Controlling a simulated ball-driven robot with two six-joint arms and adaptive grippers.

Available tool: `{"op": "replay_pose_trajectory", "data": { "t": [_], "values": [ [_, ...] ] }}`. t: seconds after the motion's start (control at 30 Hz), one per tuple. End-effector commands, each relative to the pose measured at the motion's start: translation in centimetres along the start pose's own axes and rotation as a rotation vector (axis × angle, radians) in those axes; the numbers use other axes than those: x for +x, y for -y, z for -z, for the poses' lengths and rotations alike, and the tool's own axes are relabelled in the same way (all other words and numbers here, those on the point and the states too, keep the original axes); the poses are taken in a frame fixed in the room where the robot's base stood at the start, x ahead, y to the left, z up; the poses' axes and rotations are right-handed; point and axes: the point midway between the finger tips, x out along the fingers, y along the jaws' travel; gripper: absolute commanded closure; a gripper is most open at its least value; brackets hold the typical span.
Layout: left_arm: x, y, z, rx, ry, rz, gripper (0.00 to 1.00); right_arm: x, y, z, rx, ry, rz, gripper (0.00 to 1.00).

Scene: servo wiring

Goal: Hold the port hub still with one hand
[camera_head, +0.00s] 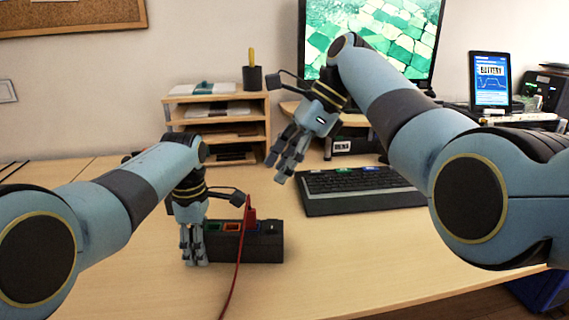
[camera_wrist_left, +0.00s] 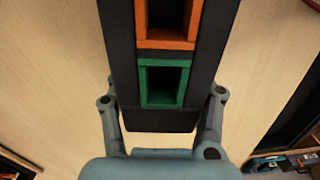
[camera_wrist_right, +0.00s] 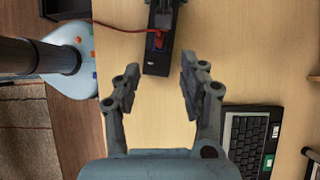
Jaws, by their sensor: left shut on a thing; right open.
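The black port hub (camera_head: 262,248) lies on the desk, with a green, an orange and a blue port along its top. My left gripper (camera_head: 194,256) is shut on the hub's left end. In the left wrist view the hub (camera_wrist_left: 122,60) runs between the fingers, its green port nearest them and its orange port beyond. A red plug (camera_head: 250,214) with a red cable stands in the hub near the blue port. It also shows in the right wrist view (camera_wrist_right: 158,40). My right gripper (camera_head: 282,166) is open and empty above the desk, apart from the hub.
A black keyboard (camera_head: 362,190) lies right of the hub. A wooden shelf organiser (camera_head: 217,128) stands behind, with a dark pen cup on top. A monitor (camera_head: 372,40) and a tablet (camera_head: 489,82) are at the back. The desk's front middle is clear except for the red cable (camera_head: 236,275).

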Motion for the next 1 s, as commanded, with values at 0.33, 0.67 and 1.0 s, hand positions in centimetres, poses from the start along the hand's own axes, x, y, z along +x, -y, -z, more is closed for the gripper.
{"op": "replay_pose_trajectory", "data": {
  "t": [0.33,0.67,1.0],
  "values": [
    [0.0,0.0,0.0,0.000,0.000,0.000,0.87,5.9,-0.2,-0.2,-0.002,0.004,-0.008,0.58],
    [0.0,0.0,0.0,0.000,0.000,0.000,0.87,11.0,-0.1,-0.1,-0.002,0.003,-0.005,0.58],
    [0.0,0.0,0.0,0.000,0.000,0.000,0.87,11.9,-0.1,-0.1,-0.003,0.003,-0.002,0.58]
  ]
}}
